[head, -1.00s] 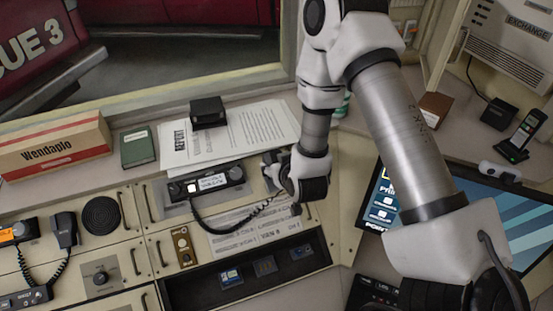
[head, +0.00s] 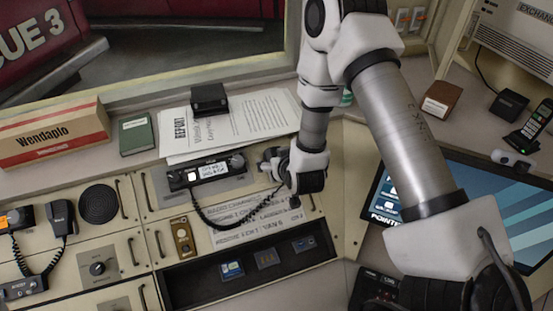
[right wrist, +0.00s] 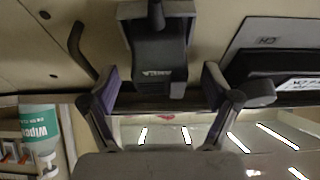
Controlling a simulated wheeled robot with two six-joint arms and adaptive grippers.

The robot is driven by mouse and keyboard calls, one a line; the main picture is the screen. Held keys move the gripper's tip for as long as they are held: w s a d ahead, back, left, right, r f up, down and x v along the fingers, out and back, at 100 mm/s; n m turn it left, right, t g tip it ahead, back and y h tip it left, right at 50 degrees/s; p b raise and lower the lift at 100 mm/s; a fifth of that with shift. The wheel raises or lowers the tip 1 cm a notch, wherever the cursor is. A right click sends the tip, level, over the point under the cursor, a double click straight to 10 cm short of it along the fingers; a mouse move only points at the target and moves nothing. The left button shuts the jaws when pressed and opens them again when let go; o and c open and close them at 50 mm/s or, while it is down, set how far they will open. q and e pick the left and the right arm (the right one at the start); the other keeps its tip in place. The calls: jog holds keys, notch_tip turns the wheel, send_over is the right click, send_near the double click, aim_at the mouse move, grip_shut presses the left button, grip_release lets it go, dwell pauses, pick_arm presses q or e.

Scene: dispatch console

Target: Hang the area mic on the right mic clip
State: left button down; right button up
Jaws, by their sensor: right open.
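The area mic (right wrist: 155,60) is a dark block between the open fingers of my right gripper (right wrist: 163,88) in the right wrist view, with a gap on either side. Its cord leaves at the top of that picture. In the head view my right gripper (head: 270,163) is at the panel just right of the middle radio (head: 208,171) and mostly hides the mic. A black coiled cord (head: 222,226) runs from that radio toward the gripper. The right mic clip is hidden, so I cannot tell whether the mic is seated on it. My left gripper is out of view.
Papers (head: 230,120) with a black box (head: 209,99) lie behind the radio. Another radio's hand mic (head: 62,217) hangs at the far left. A monitor (head: 470,205) stands at the right under my arm. A Wipes container (right wrist: 39,140) shows in the wrist view.

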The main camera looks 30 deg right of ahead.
jog(key=v, duration=0.7)
jog(key=shift+s+r, duration=0.2)
